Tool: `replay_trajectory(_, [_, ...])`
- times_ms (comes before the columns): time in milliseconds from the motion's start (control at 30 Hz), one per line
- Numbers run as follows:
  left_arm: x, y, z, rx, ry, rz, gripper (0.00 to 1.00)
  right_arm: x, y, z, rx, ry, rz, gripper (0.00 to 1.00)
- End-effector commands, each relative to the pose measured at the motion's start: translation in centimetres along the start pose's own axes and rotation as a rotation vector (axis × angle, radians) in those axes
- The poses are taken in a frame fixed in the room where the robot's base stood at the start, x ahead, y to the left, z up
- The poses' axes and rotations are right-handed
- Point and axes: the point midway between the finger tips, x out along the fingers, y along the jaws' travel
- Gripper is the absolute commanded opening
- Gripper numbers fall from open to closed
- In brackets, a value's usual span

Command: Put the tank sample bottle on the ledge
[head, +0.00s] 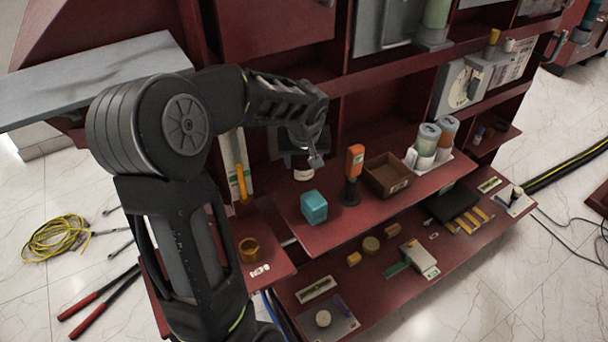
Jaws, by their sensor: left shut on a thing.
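My left arm reaches in from the left, and its gripper (313,158) is shut, pointing down over the back of the middle red ledge (325,234). A small dark bottle with a white label (303,172), which looks like the tank sample bottle, is at the fingers. The gripper hides its upper part. I cannot tell whether its base touches the ledge. My right gripper is not in view.
On the ledge are a teal block (313,207), an orange-topped tool standing upright (354,162), a brown open box (387,175) and two canisters (427,140). A lower shelf (385,292) holds several small parts. The ledge's front edge is clear.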

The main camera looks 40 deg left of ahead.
Motion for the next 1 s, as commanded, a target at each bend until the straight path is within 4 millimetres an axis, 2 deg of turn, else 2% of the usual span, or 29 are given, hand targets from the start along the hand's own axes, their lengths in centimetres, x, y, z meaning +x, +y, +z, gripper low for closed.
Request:
replay_trajectory(400, [0.7,0.0,0.2,0.0,0.001,-0.001,0.09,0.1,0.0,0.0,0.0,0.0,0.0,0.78])
replay_trajectory(700, [4.3,0.0,1.8,0.001,-0.001,-0.001,0.09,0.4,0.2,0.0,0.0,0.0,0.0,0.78])
replay_trajectory(1000, [4.7,0.0,1.9,0.0,0.001,0.0,0.09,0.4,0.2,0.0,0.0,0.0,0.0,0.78])
